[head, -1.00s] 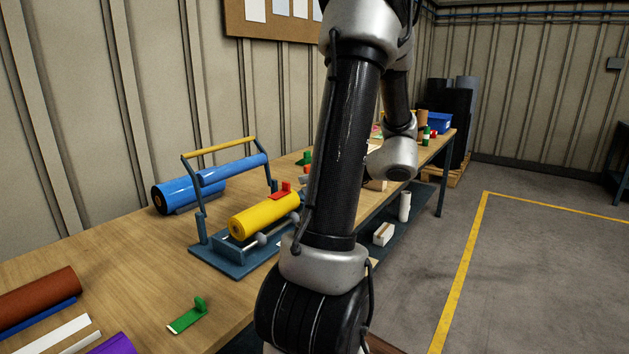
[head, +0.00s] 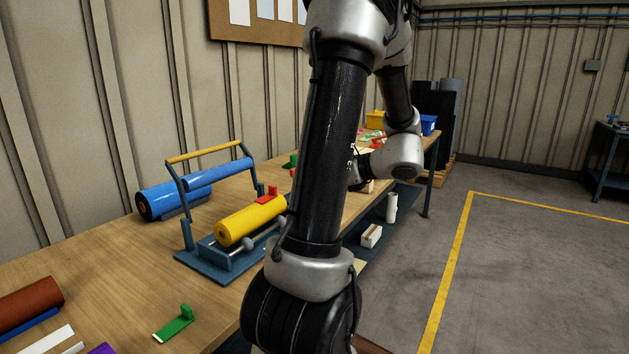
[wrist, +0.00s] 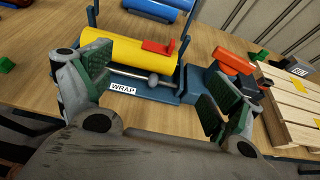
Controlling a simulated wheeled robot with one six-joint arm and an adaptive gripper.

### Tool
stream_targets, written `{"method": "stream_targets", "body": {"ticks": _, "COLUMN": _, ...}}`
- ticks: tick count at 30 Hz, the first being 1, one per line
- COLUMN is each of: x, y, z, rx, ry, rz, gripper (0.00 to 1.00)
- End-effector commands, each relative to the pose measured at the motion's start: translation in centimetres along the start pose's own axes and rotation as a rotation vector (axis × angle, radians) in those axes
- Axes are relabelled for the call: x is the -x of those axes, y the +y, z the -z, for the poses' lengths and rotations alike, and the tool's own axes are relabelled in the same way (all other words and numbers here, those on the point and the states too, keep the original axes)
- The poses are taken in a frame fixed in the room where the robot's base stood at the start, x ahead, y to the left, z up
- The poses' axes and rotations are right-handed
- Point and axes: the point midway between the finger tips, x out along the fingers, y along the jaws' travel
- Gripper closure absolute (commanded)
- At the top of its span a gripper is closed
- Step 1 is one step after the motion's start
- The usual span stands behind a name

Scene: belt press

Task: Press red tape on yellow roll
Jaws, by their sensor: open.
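The yellow roll (head: 250,221) lies in a blue press stand (head: 206,262) on the wooden table. The red tape (head: 268,196) rests on top of the roll near its right end, with a small upright tab. In the wrist view the yellow roll (wrist: 112,53) lies beyond my gripper (wrist: 155,93), and the red tape (wrist: 160,47) shows on it. My gripper is open with nothing between its fingers. The raised press frame has a yellow handle bar (head: 205,151) and a blue roller (head: 215,172) behind the roll. My arm hides part of the table in the head view.
A large blue roll (head: 160,201) lies behind the stand. A green tape piece (head: 174,324) and a brown roll (head: 28,303) are at the near left.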

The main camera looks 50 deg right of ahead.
Motion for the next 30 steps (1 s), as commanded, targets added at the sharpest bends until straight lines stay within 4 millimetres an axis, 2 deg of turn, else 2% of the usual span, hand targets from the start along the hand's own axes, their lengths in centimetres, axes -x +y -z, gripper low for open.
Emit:
{"method": "stream_targets", "body": {"ticks": 13, "x": 0.4, "y": 0.0, "z": 0.1, "rx": 0.000, "ry": 0.000, "rz": 0.000, "gripper": 0.09}}
{"method": "stream_targets", "body": {"ticks": 30, "x": 4.3, "y": 0.3, "z": 1.0, "rx": -0.001, "ry": 0.000, "rz": 0.001, "gripper": 0.09}}
